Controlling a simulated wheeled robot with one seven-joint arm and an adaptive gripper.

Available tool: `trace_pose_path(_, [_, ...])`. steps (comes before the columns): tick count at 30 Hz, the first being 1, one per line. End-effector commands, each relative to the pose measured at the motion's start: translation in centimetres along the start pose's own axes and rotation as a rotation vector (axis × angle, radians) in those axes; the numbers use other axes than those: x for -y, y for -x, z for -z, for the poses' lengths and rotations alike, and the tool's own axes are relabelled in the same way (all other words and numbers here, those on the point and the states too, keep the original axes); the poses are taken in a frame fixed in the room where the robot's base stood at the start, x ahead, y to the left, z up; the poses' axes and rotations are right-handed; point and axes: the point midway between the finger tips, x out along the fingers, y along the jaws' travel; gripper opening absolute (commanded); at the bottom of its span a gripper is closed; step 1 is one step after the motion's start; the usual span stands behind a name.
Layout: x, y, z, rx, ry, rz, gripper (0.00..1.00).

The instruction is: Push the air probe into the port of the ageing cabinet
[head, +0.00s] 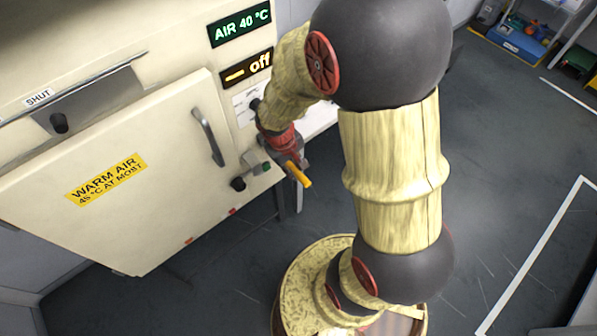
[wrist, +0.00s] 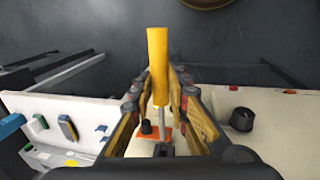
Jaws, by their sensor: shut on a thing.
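The air probe (wrist: 157,62) has a thick yellow handle and a thin grey metal part. It also shows in the head view as a yellow stub (head: 299,175). My gripper (wrist: 160,92) is shut on it, with a finger on each side. In the head view my gripper (head: 292,162) is just off the right edge of the ageing cabinet (head: 178,120), a cream box with a closed door. The probe is tilted in the head view. I cannot make out the port in either view; my arm covers part of the cabinet's panel.
The door has a metal handle (head: 208,136). A black knob (head: 238,184) sticks out near its lower right. A white surface (wrist: 55,125) with small coloured items lies left in the wrist view. Grey floor is open.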

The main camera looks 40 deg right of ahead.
Motion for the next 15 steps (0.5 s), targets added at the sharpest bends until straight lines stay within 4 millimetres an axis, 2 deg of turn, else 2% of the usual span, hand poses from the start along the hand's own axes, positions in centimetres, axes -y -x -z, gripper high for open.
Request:
trace_pose_path(9, [0.0, 0.0, 2.3, 0.000, 0.001, -0.001, 0.00])
trace_pose_path(15, [0.0, 0.0, 2.8, 0.001, 0.000, 0.000, 0.00])
